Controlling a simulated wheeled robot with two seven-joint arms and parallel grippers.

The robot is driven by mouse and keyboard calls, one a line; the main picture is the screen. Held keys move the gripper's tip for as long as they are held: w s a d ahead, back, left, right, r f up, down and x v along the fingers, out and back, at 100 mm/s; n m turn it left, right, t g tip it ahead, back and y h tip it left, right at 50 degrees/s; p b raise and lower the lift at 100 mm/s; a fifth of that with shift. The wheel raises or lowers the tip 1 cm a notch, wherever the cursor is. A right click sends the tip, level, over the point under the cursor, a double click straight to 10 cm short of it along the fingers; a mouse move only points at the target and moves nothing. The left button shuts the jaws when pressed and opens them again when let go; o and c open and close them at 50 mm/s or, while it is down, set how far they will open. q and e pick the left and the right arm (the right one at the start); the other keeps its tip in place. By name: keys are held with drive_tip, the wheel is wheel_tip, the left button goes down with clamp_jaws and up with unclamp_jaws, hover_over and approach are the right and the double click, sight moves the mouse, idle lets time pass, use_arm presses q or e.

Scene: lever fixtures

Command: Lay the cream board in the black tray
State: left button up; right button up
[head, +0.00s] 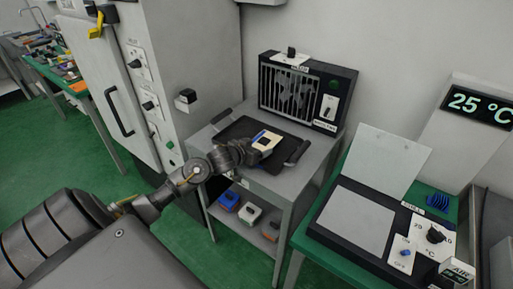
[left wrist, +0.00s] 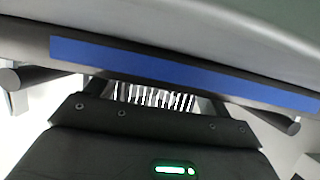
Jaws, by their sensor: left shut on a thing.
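The cream board (head: 266,140) is a small pale plate with a dark square on its top. In the head view it is at the fingers of my left gripper (head: 252,149), which is shut on it. The black tray (head: 238,130) lies on a grey cart, with a dark handle at each end. The board appears over the tray's right part; I cannot tell whether it touches the tray floor. The arm hides part of the tray's front. The left wrist view shows mostly dark gripper housing and a blue strip; the board is not clear there. My right gripper is not in view.
A black fan unit (head: 303,92) stands behind the tray on the grey cart (head: 271,180). A tall grey cabinet (head: 186,60) is close on the left. A hot plate with an open lid (head: 375,160) sits on the green bench at right. Small boxes lie on the cart's lower shelf.

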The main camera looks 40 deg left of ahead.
use_arm(q)
drive_tip(key=o, duration=1)
drive_tip(key=shift+f, duration=0.1)
drive_tip(key=shift+s+r, duration=0.15)
drive_tip(key=shift+r, duration=0.05)
drive_tip(key=v, duration=1.1)
drive_tip(key=shift+s+r, duration=0.2)
drive_tip(key=shift+s, duration=0.15)
